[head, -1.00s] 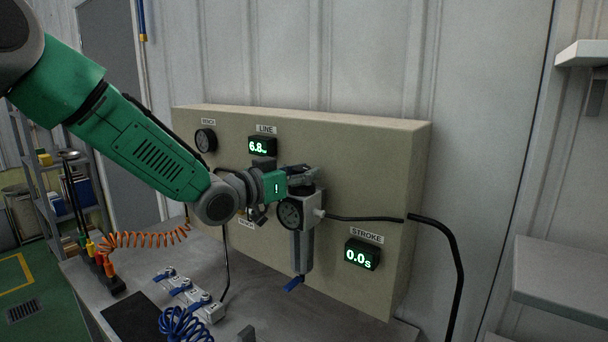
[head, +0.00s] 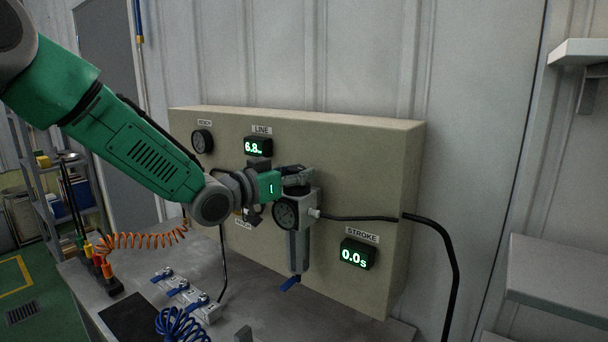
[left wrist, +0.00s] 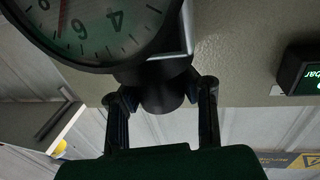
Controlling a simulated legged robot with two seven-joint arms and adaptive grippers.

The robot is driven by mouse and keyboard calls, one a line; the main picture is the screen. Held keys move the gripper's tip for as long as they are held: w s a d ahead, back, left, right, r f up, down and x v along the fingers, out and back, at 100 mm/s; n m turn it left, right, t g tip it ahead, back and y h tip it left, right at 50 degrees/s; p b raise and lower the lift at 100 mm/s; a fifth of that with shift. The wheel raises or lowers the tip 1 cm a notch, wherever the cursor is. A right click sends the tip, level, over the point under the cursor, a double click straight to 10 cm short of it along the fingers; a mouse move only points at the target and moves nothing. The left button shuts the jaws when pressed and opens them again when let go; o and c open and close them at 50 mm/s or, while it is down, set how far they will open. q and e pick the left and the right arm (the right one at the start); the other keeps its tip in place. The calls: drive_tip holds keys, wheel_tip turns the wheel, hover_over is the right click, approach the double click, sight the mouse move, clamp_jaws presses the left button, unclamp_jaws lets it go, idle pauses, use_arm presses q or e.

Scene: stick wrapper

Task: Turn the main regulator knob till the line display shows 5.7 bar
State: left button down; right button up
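The main regulator (head: 299,215) is mounted on the panel, with a round gauge (head: 286,213) on its front and a dark knob at its top. My left gripper (head: 290,172) is at that knob, its arm coming in from the left. In the left wrist view the black knob (left wrist: 163,95) sits between the two fingers (left wrist: 163,100), which appear to press on its sides. The exact contact is dark and hard to see. The line display (head: 258,146) reads 6.8 in green. My right gripper is not in view.
A stroke display (head: 358,254) reads 0.0 s at the panel's lower right. A black hose (head: 450,250) runs right from the regulator. A small gauge (head: 202,141) is at upper left. Blue-handled valves (head: 185,293) and an orange coiled hose (head: 140,239) lie on the bench below.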

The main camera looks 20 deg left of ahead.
use_arm(q)
drive_tip(key=c, duration=1.2)
unclamp_jaws()
drive_tip(key=shift+s+a+f, duration=0.1)
drive_tip(key=shift+s+f, duration=0.1)
drive_tip(key=shift+f, duration=0.1)
drive_tip(key=shift+o, duration=0.7)
drive_tip(key=shift+s+a+r, duration=0.15)
drive_tip(key=shift+s, duration=0.05)
drive_tip(key=shift+s+a+r, duration=0.15)
drive_tip(key=shift+s+a, duration=0.05)
drive_tip(key=shift+w+a, duration=0.15)
drive_tip(key=shift+a, duration=0.05)
drive_tip(key=v, duration=1.2)
